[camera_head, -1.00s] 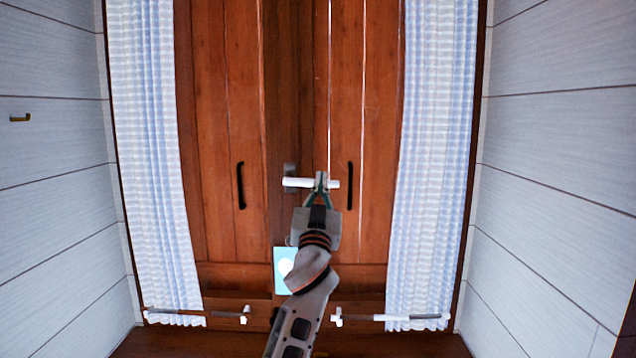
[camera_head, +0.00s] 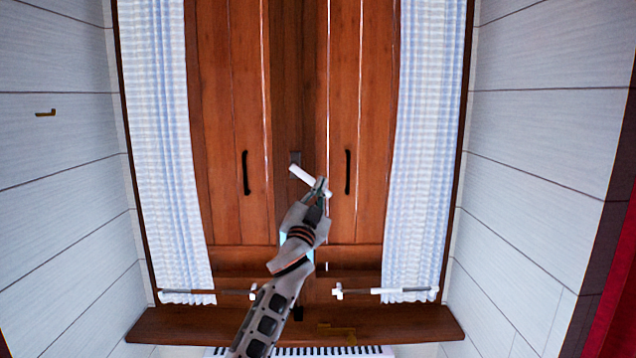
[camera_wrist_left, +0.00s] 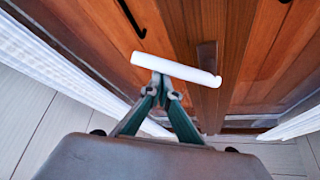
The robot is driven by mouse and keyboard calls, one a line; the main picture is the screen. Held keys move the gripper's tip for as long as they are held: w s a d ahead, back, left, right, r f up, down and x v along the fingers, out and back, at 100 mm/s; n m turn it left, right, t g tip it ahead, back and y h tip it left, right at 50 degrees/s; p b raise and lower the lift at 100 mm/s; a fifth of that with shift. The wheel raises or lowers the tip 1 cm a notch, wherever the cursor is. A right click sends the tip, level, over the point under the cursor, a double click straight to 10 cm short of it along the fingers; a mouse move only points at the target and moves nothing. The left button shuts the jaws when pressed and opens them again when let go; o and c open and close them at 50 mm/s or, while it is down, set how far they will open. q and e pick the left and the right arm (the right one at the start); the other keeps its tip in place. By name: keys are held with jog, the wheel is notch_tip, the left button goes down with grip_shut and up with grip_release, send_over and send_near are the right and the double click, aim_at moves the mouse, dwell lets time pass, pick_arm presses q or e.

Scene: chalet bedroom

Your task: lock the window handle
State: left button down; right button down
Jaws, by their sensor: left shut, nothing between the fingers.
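The white window handle (camera_head: 303,176) is joined to a small grey plate (camera_head: 295,157) on the middle post of the wooden window. It slants down to the right, away from its plate. It also shows in the left wrist view as a white bar (camera_wrist_left: 175,67) across the fingertips. My left gripper (camera_head: 321,186) is shut and empty, with its tips at the handle's free end. In the left wrist view my gripper (camera_wrist_left: 161,88) has its fingertips together against or just beside the bar; I cannot tell whether they touch. My right gripper is not in view.
Black pulls (camera_head: 245,172) and (camera_head: 347,172) sit on the wooden panels on either side. Striped curtains (camera_head: 165,150) and (camera_head: 425,150) hang left and right. White-ended rods (camera_head: 210,292) and (camera_head: 385,291) cross low down, above a wooden sill (camera_head: 400,324).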

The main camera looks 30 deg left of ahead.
pick_arm(q)
jog(key=s+a+f+p, duration=0.1)
jog(key=s+a+f, duration=0.2)
jog(key=a, duration=0.2)
jog(key=shift+f, duration=0.4)
jog(key=shift+a+p, duration=0.1)
jog(key=shift+p, duration=0.2)
jog(key=shift+a, duration=0.1)
dwell(0.5)
jog(key=shift+f, duration=0.1)
